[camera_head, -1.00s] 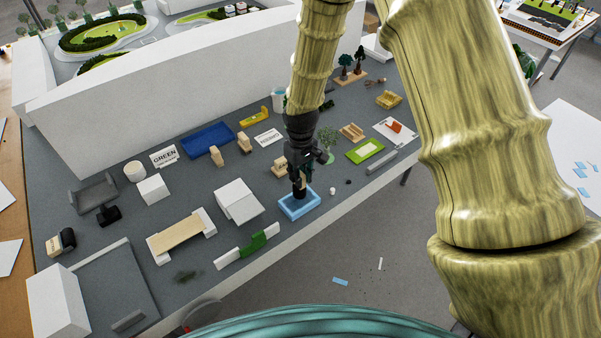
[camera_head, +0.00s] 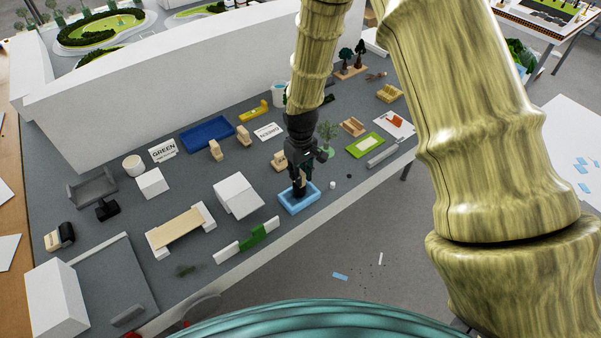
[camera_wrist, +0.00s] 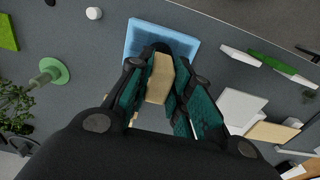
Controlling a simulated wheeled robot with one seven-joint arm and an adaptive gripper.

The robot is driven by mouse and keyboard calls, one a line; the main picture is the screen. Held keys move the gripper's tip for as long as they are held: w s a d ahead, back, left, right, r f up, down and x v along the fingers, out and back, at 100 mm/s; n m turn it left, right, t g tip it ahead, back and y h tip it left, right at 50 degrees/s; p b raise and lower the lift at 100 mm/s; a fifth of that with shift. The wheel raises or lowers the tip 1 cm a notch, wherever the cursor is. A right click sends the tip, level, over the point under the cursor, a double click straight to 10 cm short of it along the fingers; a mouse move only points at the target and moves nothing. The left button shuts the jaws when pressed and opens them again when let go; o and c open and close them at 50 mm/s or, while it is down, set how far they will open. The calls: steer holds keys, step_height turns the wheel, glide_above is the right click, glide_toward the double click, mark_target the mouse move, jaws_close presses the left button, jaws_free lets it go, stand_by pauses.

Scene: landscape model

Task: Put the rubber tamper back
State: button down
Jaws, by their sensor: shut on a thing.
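The rubber tamper has a pale wooden handle (camera_wrist: 160,78) and a dark foot, mostly hidden below it in the wrist view. My gripper (camera_head: 299,179) points down and is shut on the handle. Its fingers lie on both sides of the wood in the wrist view (camera_wrist: 158,88). The tamper stands over the light blue tray (camera_head: 287,207), with its dark foot (camera_head: 300,192) within the tray's outline. I cannot tell whether the foot touches the tray floor. The tray also shows in the wrist view (camera_wrist: 137,36).
A small white cylinder (camera_head: 332,185) stands right of the tray. A green and white strip (camera_head: 252,238) and a white block (camera_head: 238,195) lie to its left. A small model tree (camera_head: 328,134) and wooden blocks (camera_head: 279,161) stand behind. The table's front edge is close.

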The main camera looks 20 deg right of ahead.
steer(key=shift+f, duration=0.2)
stand_by(0.5)
steer(key=c, duration=1.2)
jaws_free()
steer(key=shift+r, duration=0.1)
step_height(320, 180, up, 12)
steer(key=s+f+m, duration=0.1)
steer(key=s+f, duration=0.6)
steer(key=f, duration=0.3)
steer(key=s+f+m, duration=0.1)
steer(key=s+f, duration=0.6)
steer(key=f, duration=0.3)
steer(key=s+d+f+m, duration=0.15)
steer(key=s+f, duration=0.35)
steer(key=s, duration=0.6)
steer(key=s+d+f+m, duration=0.15)
steer(key=s+f, duration=0.35)
steer(key=s, duration=0.7)
step_height(320, 180, down, 7)
steer(key=b, duration=0.7)
steer(key=shift+w+d+b, duration=0.2)
steer(key=shift+w+b, duration=0.2)
